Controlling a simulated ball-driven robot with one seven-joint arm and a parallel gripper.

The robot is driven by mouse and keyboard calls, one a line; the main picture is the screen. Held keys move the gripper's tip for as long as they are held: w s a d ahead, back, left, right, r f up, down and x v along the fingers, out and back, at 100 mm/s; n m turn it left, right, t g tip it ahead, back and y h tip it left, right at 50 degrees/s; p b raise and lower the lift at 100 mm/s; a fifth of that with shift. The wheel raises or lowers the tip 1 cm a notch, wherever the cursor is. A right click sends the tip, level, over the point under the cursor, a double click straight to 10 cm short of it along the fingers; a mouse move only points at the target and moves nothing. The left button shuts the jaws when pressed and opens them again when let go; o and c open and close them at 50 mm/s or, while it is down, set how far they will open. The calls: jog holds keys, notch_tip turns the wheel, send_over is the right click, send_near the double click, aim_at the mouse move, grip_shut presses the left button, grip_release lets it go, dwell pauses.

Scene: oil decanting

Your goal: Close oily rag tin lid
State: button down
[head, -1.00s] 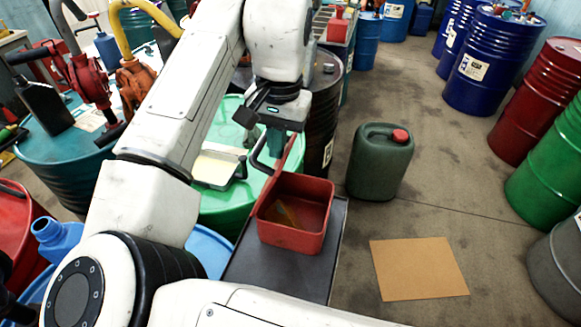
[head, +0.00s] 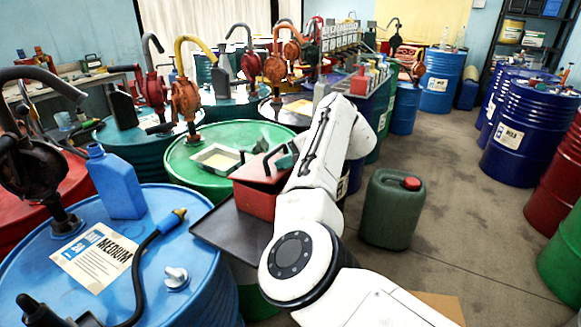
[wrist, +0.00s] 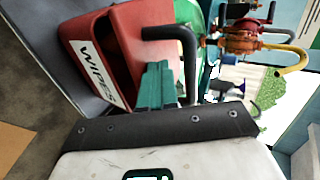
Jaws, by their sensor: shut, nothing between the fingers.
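The red rag tin (head: 255,198) stands on a dark tray-like top in the head view, partly hidden by my arm. Its red lid (head: 250,172) lies tilted over the top, with a black bar handle (head: 272,157). In the wrist view the tin (wrist: 92,72) shows a "WIPES" label, and the lid (wrist: 128,45) is angled over it with a dark gap beside the rim. I cannot tell how wide the gap is. My gripper (wrist: 155,85) has its teal fingers together and empty, close beside the handle (wrist: 185,50); contact is unclear.
A green drum (head: 190,165) with a shallow pan (head: 216,157) stands left of the tin. A blue drum (head: 200,225) with a blue jug (head: 117,185) is nearer. A green jerrycan (head: 392,210) stands right on the floor. Open floor lies beyond it.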

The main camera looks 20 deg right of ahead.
jog(key=shift+s+d+f+t+y, duration=0.15)
jog(key=shift+f+t, duration=0.1)
jog(key=shift+f, duration=0.25)
jog(key=shift+s+f+t+y, duration=0.15)
jog(key=shift+f+t, duration=0.1)
jog(key=shift+f, duration=0.25)
jog(key=shift+s+d+f+b, duration=0.1)
jog(key=shift+f+b, duration=0.35)
jog(key=shift+f, duration=0.5)
jog(key=shift+s, duration=0.1)
